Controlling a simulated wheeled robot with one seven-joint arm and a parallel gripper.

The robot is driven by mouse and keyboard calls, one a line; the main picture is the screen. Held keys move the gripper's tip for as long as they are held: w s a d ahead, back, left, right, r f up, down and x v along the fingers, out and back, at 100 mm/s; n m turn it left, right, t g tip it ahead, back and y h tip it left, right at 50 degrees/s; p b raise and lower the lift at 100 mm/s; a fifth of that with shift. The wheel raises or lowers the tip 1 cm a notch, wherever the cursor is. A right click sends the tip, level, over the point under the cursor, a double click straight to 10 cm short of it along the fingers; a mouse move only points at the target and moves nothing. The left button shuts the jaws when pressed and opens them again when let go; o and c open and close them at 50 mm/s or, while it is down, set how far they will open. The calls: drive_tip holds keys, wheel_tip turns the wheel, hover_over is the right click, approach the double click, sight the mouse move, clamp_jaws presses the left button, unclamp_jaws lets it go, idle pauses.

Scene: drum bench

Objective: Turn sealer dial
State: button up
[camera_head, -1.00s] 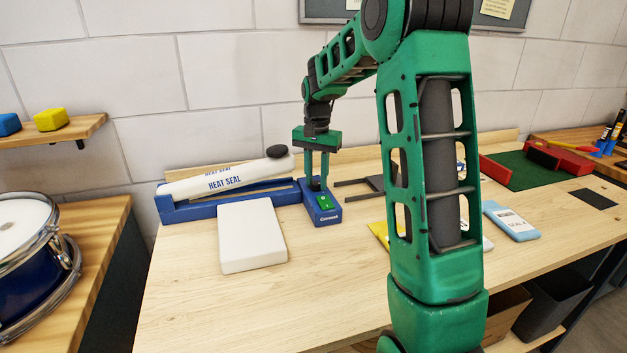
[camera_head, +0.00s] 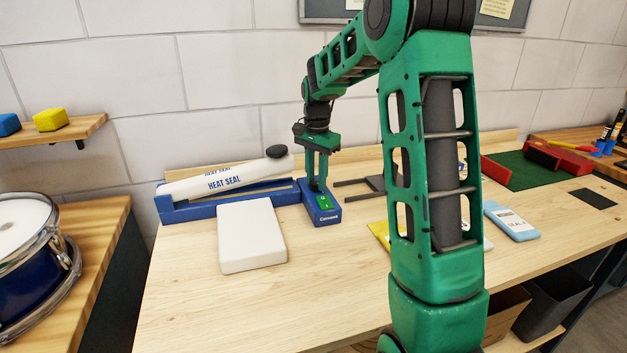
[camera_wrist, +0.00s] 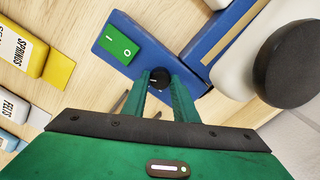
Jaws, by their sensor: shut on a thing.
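The heat sealer (camera_head: 225,205) has a blue base and a white arm marked HEAT SEAL, raised at an angle with a black knob at its end. Its blue control box (camera_head: 326,217) carries a green rocker switch (camera_head: 324,203), which also shows in the wrist view (camera_wrist: 119,44). The small black dial (camera_wrist: 159,79) sits on the box beside the switch. My gripper (camera_head: 318,187) points down over the box. In the wrist view my gripper (camera_wrist: 160,88) has its two green fingers closed on either side of the dial. The fingers partly hide the dial.
A white block (camera_head: 251,236) lies in front of the sealer. A blue pack (camera_head: 511,220) lies right of my arm. The front of the bench is clear.

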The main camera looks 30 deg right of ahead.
sight(315, 182)
drive_tip(key=shift+w+a+r, duration=0.15)
drive_tip(key=shift+w+a, duration=0.1)
drive_tip(key=shift+w, duration=0.05)
drive_tip(key=o, duration=0.9)
drive_tip(key=shift+o, duration=0.8)
drive_tip(key=shift+s, duration=0.1)
drive_tip(key=shift+d, duration=0.1)
wheel_tip(315, 182, up, 11)
drive_tip(key=shift+f, duration=0.2)
